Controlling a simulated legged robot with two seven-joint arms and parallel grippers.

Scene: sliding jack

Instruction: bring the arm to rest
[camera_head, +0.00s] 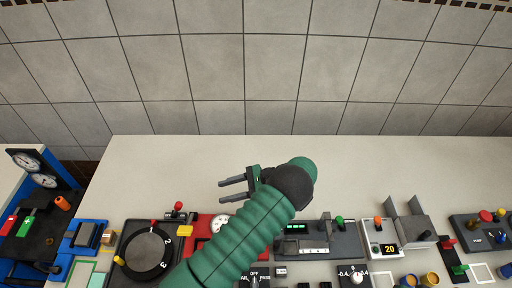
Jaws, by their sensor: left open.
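My left arm (243,232) is green and reaches up from the bottom edge over the middle of the panel table. Its gripper (231,189) points left, with two dark parallel fingers apart and nothing between them. It is in front of the bare upper part of the pale tabletop (400,165). My right gripper does not show. The arm hides part of the devices below it.
A row of devices lines the table's near side: a black dial (148,252), a red unit with a gauge (220,223), a grey unit with a display (325,240), and a yellow "20" display (390,249). The table's far strip is clear up to the tiled wall (270,70).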

